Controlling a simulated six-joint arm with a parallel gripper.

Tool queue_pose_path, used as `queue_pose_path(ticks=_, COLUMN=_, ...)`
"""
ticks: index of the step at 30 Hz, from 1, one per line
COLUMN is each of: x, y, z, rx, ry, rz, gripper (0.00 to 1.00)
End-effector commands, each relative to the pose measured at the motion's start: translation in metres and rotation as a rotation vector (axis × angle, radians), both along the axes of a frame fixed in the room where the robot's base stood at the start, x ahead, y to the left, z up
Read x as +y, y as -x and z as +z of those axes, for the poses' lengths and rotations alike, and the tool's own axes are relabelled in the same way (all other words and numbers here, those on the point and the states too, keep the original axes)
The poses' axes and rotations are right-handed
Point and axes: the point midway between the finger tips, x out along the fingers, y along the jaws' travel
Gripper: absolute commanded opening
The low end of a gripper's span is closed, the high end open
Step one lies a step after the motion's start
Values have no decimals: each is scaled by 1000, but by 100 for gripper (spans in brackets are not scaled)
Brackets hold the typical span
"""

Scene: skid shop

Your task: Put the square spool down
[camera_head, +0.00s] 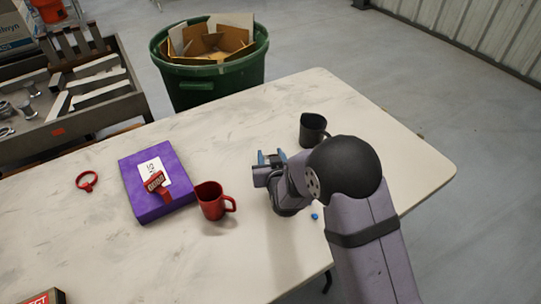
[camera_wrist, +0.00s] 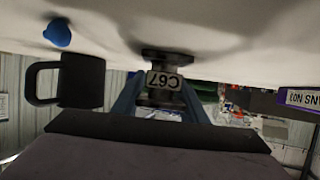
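The square spool (camera_wrist: 165,54) shows in the wrist view as a dark spool with flanges and a white C67 label, upside down in that picture. It stands between the blue fingers of my gripper (camera_wrist: 163,92), which appear shut on its sides. Its flange is at or very close to the pale table top (camera_wrist: 230,25); I cannot tell if it touches. In the head view my gripper (camera_head: 272,158) is low over the table (camera_head: 110,255), and the spool is mostly hidden there.
A black mug (camera_head: 313,131) stands behind and right of my gripper. A red mug (camera_head: 211,201) and a purple box (camera_head: 150,205) are to its left. A small blue piece (camera_head: 314,217) lies near my arm. A green bin (camera_head: 210,85) stands beyond the table.

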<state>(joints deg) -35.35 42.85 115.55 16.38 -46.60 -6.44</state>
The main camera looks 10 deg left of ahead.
Motion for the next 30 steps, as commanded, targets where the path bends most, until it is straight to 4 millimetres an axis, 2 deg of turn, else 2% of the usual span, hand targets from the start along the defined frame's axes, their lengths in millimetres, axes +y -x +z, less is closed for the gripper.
queue_pose_path(ticks=1, x=0, y=0, z=0, rx=0, ry=0, rz=0, gripper=48)
queue_pose_path(ticks=2, x=0, y=0, z=0, rx=0, ry=0, rz=0, gripper=56)
queue_pose_path(ticks=3, x=0, y=0, z=0, rx=1, ry=0, rz=0, gripper=58)
queue_pose_path(ticks=16, x=0, y=1, z=5, rx=1, ry=0, rz=0, gripper=58)
queue_pose_path(ticks=23, x=-9, y=22, z=13, rx=1, ry=0, rz=0, gripper=58)
queue_pose_path(ticks=30, x=-23, y=57, z=29, rx=0, ry=0, rz=1, gripper=58)
